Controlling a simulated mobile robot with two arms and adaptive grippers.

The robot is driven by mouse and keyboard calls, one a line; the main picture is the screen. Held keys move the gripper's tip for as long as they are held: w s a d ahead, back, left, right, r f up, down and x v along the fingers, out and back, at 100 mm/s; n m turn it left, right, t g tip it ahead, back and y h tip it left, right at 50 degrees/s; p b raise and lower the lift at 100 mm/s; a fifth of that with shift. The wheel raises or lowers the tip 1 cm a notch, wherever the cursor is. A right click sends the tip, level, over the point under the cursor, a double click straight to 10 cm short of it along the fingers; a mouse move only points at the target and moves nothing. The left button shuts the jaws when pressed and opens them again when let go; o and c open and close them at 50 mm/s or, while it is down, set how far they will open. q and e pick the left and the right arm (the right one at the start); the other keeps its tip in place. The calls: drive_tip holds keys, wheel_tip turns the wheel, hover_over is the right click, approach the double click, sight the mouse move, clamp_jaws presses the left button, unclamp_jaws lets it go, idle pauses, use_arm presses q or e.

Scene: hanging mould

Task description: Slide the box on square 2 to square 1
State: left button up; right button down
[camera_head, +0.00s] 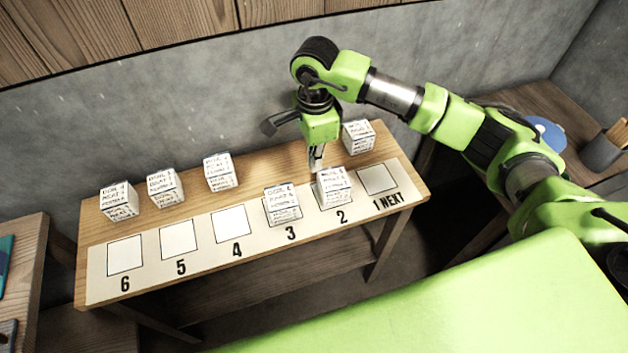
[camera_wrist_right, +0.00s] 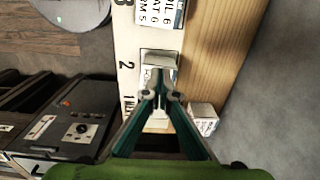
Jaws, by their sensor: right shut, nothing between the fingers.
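A white printed box (camera_head: 332,186) sits on square 2 of the numbered strip and covers most of that square. Square 1 (camera_head: 377,180), marked "1 NEXT", is empty to its right. My right gripper (camera_head: 316,162) points down with its fingers together and empty, just behind the box's back left side. In the right wrist view the fingertips (camera_wrist_right: 160,92) overlap the box (camera_wrist_right: 160,60), so I cannot tell if they touch it. My left gripper is in neither view.
Another box (camera_head: 283,204) sits on square 3. A box (camera_head: 358,136) stands behind square 1, and several more stand at the back left of the wooden table (camera_head: 260,165). Squares 4, 5 and 6 are empty. A grey wall rises behind.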

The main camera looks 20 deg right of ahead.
wheel_tip(320, 180, down, 9)
drive_tip(key=p, duration=0.3)
drive_tip(key=shift+r, duration=0.15)
drive_tip(key=shift+f, duration=0.55)
drive_tip(key=d+b, duration=0.2)
drive_tip(key=d, duration=0.2)
drive_tip(key=d+b, duration=0.2)
drive_tip(key=d, duration=0.2)
drive_tip(key=d+b, duration=0.2)
drive_tip(key=d, duration=0.3)
drive_tip(key=shift+w+f+b, duration=0.15)
drive_tip(key=shift+w+b, duration=0.1)
drive_tip(key=shift+b, duration=0.05)
drive_tip(key=shift+d, duration=0.2)
drive_tip(key=shift+r, duration=0.25)
